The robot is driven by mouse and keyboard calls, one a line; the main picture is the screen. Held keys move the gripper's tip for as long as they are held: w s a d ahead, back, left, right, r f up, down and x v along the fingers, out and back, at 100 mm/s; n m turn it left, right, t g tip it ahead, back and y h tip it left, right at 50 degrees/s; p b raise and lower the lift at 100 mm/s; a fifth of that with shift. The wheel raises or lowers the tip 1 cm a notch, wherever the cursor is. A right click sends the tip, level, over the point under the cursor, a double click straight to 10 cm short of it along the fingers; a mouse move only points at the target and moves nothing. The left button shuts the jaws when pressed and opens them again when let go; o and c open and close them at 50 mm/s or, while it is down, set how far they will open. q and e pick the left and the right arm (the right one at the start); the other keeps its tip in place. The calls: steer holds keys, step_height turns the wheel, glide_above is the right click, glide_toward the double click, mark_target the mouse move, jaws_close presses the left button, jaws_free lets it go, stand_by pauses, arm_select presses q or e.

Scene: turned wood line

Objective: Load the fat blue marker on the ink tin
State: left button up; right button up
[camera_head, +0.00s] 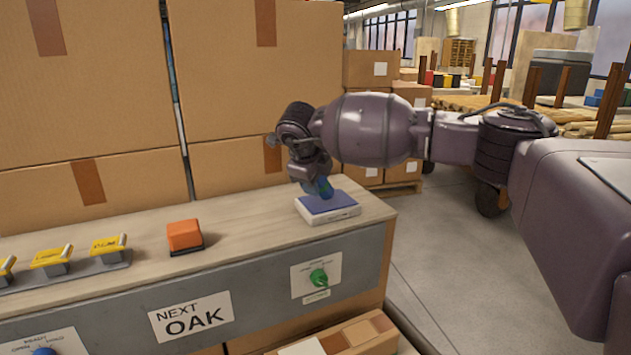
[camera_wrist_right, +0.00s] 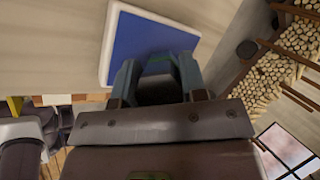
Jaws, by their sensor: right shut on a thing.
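The ink tin (camera_head: 342,214) is a low white box with a flat blue top, on the right end of the wooden counter. It also shows in the right wrist view (camera_wrist_right: 135,45). My right gripper (camera_head: 321,189) points down just over the tin and is shut on the fat blue marker (camera_head: 326,185). Only a little of the marker shows, dark blue between the fingers. In the right wrist view the fingers (camera_wrist_right: 157,85) overlap the blue top, with something dark between them. I cannot tell whether the marker touches the tin. My left gripper is not in view.
An orange block (camera_head: 184,234) on a dark base sits left of the tin. A rack with several yellow-handled levers (camera_head: 52,258) is farther left. Large cartons (camera_head: 90,90) stand behind the counter. A green knob (camera_head: 319,278) is on the front panel. Bare counter surrounds the tin.

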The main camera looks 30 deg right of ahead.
steer(key=shift+r+p, duration=1.1)
steer(key=shift+r, duration=2.25)
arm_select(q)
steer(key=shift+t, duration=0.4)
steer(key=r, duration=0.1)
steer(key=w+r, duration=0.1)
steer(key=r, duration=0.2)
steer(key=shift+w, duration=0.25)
